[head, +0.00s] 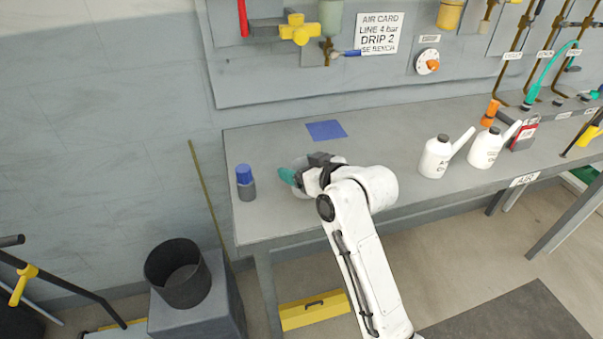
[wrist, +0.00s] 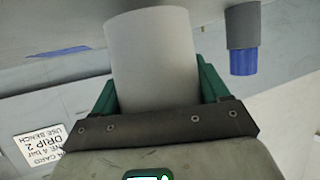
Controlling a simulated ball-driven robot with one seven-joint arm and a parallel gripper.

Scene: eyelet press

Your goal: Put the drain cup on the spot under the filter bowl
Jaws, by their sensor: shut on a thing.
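The drain cup is a plain pale grey cylinder (wrist: 152,55) in the wrist view. My gripper (wrist: 158,85) is shut on it, with a teal finger on each side. In the head view my gripper (head: 293,177) is low over the left part of the bench, and my wrist largely hides the cup. I cannot tell whether the cup touches the bench. The spot is a blue square (head: 326,130) on the bench, behind and right of my gripper; it also shows in the wrist view (wrist: 57,52). A greenish filter bowl (head: 331,16) hangs on the wall panel above it.
A grey bottle with a blue top (head: 246,184) stands left of my gripper. Two white spouted bottles (head: 437,157) (head: 486,149) stand to the right. The bench (head: 390,130) is clear around the blue square. A dark bin (head: 179,274) sits below on the left.

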